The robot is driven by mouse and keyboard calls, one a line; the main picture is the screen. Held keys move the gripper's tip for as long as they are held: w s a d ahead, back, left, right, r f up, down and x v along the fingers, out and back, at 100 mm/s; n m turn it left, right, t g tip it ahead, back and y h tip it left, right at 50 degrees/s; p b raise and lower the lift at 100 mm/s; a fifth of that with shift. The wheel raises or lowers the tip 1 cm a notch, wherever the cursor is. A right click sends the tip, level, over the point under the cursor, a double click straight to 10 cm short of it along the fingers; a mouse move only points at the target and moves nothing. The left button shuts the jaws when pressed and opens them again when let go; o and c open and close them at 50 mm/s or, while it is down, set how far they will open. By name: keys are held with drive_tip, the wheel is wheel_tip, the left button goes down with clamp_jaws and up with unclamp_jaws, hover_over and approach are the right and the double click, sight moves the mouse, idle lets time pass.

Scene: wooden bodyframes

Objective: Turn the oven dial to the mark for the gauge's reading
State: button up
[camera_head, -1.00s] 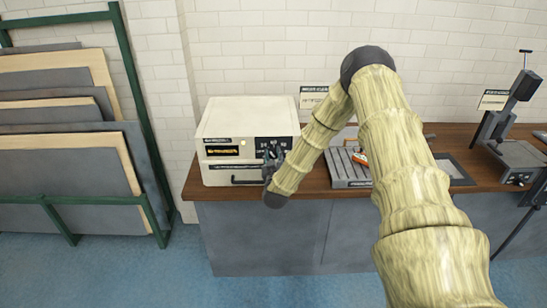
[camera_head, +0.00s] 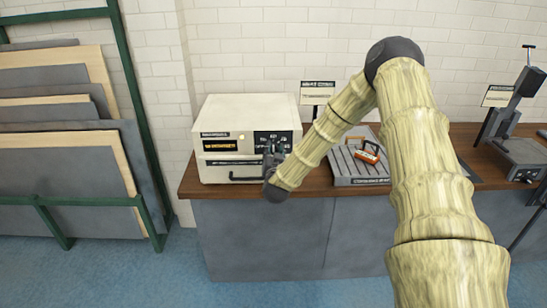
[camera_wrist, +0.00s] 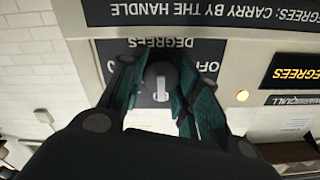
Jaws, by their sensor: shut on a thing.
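The white box oven (camera_head: 221,170) stands on the left part of the wooden counter. A pale pointer bar shows on the dial. The panel lettering appears upside down, with "DEGREES" and "OF" readable; most marks are hidden by the fingers. An orange-and-white device (camera_head: 368,154), possibly the gauge, lies on a grey slotted tray; its reading is too small to read.
The grey slotted tray (camera_head: 358,172) sits right of the oven, beside my forearm. A sign (camera_head: 317,87) stands behind it. A press-like machine (camera_head: 505,122) stands at the far right. A green rack (camera_head: 134,75) with boards is at the left.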

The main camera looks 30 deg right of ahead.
drive_tip(key=shift+m+b, duration=0.4)
drive_tip(key=shift+m, duration=0.2)
drive_tip(key=shift+d, duration=0.1)
drive_tip(key=o, duration=1)
drive_tip(key=shift+s, duration=0.1)
drive_tip(key=v, duration=1.1)
drive_tip(key=shift+s+a, duration=0.2)
drive_tip(key=shift+s, duration=0.15)
